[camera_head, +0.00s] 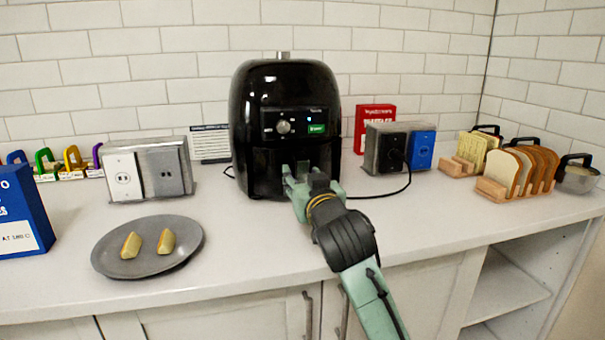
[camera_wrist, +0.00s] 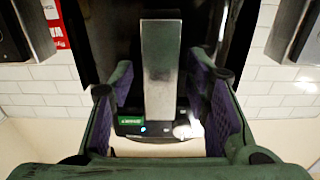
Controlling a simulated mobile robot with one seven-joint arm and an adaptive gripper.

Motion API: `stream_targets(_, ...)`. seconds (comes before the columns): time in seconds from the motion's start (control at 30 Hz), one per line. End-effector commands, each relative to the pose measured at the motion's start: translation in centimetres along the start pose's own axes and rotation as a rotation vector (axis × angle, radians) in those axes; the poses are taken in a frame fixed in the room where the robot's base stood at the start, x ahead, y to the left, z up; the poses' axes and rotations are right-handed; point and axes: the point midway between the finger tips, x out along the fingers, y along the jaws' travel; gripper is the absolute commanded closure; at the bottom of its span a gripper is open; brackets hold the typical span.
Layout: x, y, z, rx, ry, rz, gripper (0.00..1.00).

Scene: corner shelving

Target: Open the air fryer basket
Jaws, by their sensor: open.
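The black air fryer (camera_head: 284,95) stands upright on the counter against the tiled wall, with a knob and a green-lit panel (camera_head: 300,124) on its front. Its basket front (camera_head: 262,172) is below the panel and partly hidden by my gripper. The basket looks closed. My gripper (camera_head: 303,176) is at the lower front of the fryer. In the wrist view a grey upright bar, seemingly the basket handle (camera_wrist: 162,95), lies between the two open fingers (camera_wrist: 162,62). A gap shows on each side of it, and I see no contact.
A grey plate (camera_head: 110,262) with two yellow wedges is at the left front. Outlet boxes (camera_head: 150,170) (camera_head: 385,150) flank the fryer, and a black cord (camera_head: 395,190) lies at the right. Bread racks (camera_head: 520,172) stand farther right. The counter in front is mostly clear.

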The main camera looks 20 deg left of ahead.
Motion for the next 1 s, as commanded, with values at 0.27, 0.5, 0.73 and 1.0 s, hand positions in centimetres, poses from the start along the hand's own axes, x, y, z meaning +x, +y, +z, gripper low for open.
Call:
stream_targets(0.27,0.57,-0.03,0.02,0.000,0.001,0.000,0.57)
stream_targets(0.5,0.54,-0.03,0.01,0.000,0.001,0.000,0.67)
stream_targets(0.73,0.53,-0.03,0.01,0.000,0.001,0.000,0.82)
stream_targets(1.0,0.53,-0.01,0.01,0.000,0.001,0.000,1.00)
